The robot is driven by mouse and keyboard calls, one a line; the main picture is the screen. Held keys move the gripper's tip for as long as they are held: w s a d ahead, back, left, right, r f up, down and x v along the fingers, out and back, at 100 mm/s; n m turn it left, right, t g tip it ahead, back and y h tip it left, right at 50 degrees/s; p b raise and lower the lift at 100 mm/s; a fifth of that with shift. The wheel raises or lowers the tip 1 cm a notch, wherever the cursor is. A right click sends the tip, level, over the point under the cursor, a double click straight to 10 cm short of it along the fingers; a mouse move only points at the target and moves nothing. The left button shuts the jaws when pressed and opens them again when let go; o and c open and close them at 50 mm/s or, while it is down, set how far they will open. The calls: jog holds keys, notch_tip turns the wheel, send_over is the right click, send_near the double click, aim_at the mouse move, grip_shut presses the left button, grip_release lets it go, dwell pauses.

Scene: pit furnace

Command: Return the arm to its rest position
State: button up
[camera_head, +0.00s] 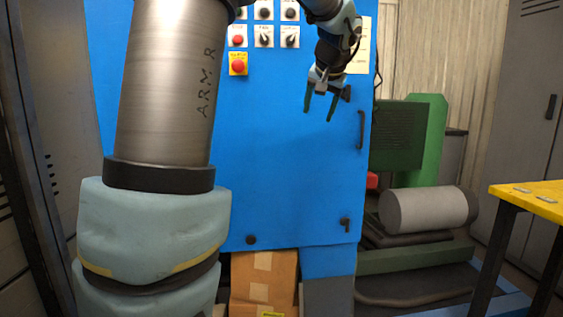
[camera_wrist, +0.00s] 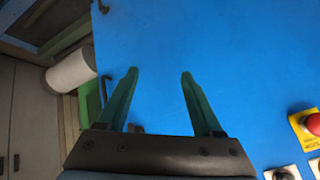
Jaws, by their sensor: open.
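My gripper (camera_head: 320,105) hangs fingers-down in front of the blue cabinet (camera_head: 285,175), at the right end of my raised arm. Its two green fingers are apart with nothing between them. In the wrist view my gripper (camera_wrist: 157,85) also shows open and empty, with the blue cabinet face (camera_wrist: 220,45) behind the fingers. My large metal arm link crosses the left part of the head view and hides part of the cabinet.
The cabinet carries a red emergency button (camera_head: 238,65) on a yellow plate, knobs, and a door handle (camera_head: 361,130). A cardboard box (camera_head: 264,278) stands below. Right are a green machine (camera_head: 428,145), a grey cylinder (camera_head: 425,209) and a yellow table (camera_head: 535,197).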

jog(key=s+a+f+n+g, duration=0.1)
jog(key=s+a+f, duration=0.3)
jog(key=f, duration=0.2)
jog(key=s+a+f+g, duration=0.2)
jog(key=s+a+f, duration=0.1)
jog(key=f, duration=0.4)
jog(key=s+a+f+n+g, duration=0.1)
jog(key=s+a+f, duration=0.3)
jog(key=f, duration=0.2)
jog(key=s+a+f+n+g+h, duration=0.1)
jog(key=s+a+f+g, duration=0.15)
jog(key=s+f, duration=0.35)
jog(key=s+a+f+n+g, duration=0.1)
jog(key=s+a+f, duration=0.25)
jog(key=s, duration=0.45)
notch_tip(320, 180, up, 15)
jog(key=w+p, duration=0.1)
jog(key=p, duration=1.4)
jog(key=shift+d+t+p, duration=0.25)
jog(key=shift+t+p, duration=0.1)
jog(key=shift+w, duration=0.1)
jog(key=shift+c, duration=0.2)
